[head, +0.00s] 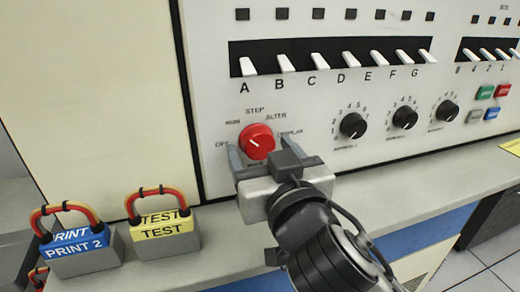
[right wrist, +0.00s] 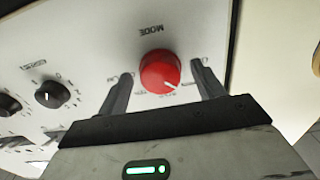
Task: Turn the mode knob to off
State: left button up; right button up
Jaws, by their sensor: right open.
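The red round mode knob (head: 257,141) is on the pale panel, with OFF, RUN, STEP, ALTER and DISPLAY lettered around it. Its white pointer line aims to the upper left, near RUN and above OFF. In the right wrist view the knob (right wrist: 160,72) appears upside down, with MODE above it. My right gripper (head: 254,150) is open, its fingers on either side of the knob from below. The right wrist view shows a gap between each finger and the knob. Some lettering is hidden by the fingers. My left gripper is out of view.
Black dials (head: 353,125) sit right of the knob, below a row of white lever switches (head: 320,60). Coloured buttons (head: 485,92) are far right.

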jog(key=shift+c, duration=0.7)
jog(key=shift+s, duration=0.1)
jog(key=c, duration=0.8)
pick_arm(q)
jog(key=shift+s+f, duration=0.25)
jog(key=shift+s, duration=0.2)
pick_arm(e)
jog(key=shift+c, duration=0.2)
